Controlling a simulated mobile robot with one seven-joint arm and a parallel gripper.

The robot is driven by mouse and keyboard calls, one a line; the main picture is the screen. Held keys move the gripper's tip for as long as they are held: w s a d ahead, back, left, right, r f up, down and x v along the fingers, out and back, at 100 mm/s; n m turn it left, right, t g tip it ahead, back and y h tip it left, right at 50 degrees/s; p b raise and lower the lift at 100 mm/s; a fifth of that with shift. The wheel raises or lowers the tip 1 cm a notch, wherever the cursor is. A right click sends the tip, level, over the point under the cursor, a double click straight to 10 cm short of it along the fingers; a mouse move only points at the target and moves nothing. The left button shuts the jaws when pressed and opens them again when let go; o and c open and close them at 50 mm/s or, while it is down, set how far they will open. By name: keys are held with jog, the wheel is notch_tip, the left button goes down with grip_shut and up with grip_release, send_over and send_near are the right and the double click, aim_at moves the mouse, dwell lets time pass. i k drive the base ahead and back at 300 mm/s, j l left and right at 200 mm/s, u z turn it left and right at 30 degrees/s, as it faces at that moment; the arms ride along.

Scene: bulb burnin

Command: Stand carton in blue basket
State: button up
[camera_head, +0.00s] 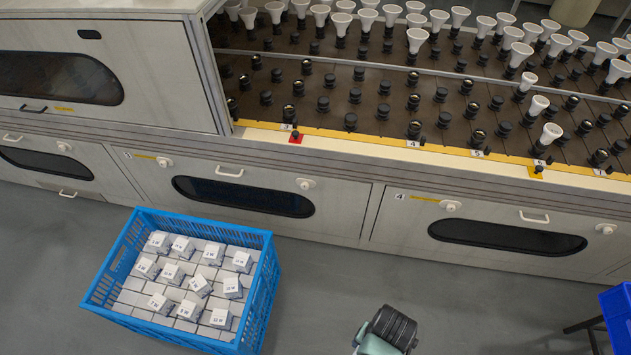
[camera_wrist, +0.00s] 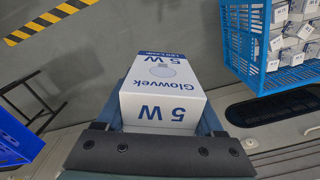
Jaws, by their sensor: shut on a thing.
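The carton (camera_wrist: 163,95) is a white and blue box marked "Glowvek 5 W". In the wrist view my gripper (camera_wrist: 160,120) is shut on it, a finger on each side. In the head view part of my arm and wrist shows at the bottom, and the carton cannot be made out there. The blue basket (camera_head: 257,300) stands on the floor at the left in the head view, filled with rows of cartons, several more standing on top. It also shows at the upper right of the wrist view (camera_wrist: 248,50), apart from the held carton.
A long bench (camera_head: 340,230) with rows of sockets and white bulbs runs behind the basket. Its front has dark windows and white handles. Another blue container (camera_head: 617,315) is at the right edge. The grey floor (camera_head: 310,305) between is open.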

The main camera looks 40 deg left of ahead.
aim_at(139, 300)
jog(key=k+j, duration=0.15)
jog(key=j, duration=0.2)
jog(key=k+j+u, duration=0.1)
jog(key=j, duration=0.25)
jog(key=k+j, duration=0.15)
jog(key=j, duration=0.2)
jog(key=k+j+u, duration=0.1)
jog(key=j, duration=0.25)
jog(key=k+j, duration=0.1)
jog(key=j, duration=0.25)
jog(key=i+j, duration=0.1)
jog(key=j, duration=0.3)
jog(key=i+j+u, duration=0.1)
jog(key=j, duration=0.3)
jog(key=i+j, duration=0.1)
jog(key=j, duration=0.3)
